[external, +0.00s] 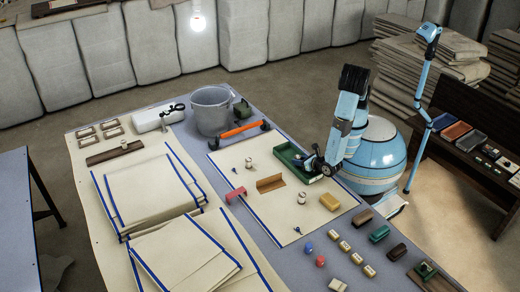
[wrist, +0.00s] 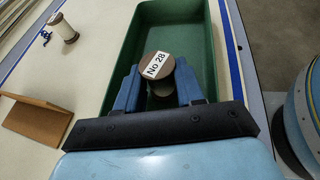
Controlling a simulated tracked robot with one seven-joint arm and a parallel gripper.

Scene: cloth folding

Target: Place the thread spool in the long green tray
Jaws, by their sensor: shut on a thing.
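The long green tray (external: 288,157) lies at the back right of the cream mat. In the wrist view the tray (wrist: 200,20) stretches ahead, and its visible floor is bare. My gripper (wrist: 159,85) is shut on a thread spool (wrist: 157,64) with a brown end and a white label reading "No 28". The spool is between the two blue fingers, over the tray's near part. I cannot tell whether it touches the tray floor. In the external view my gripper (external: 317,167) is at the tray's right end, and the held spool is hidden or too small to make out.

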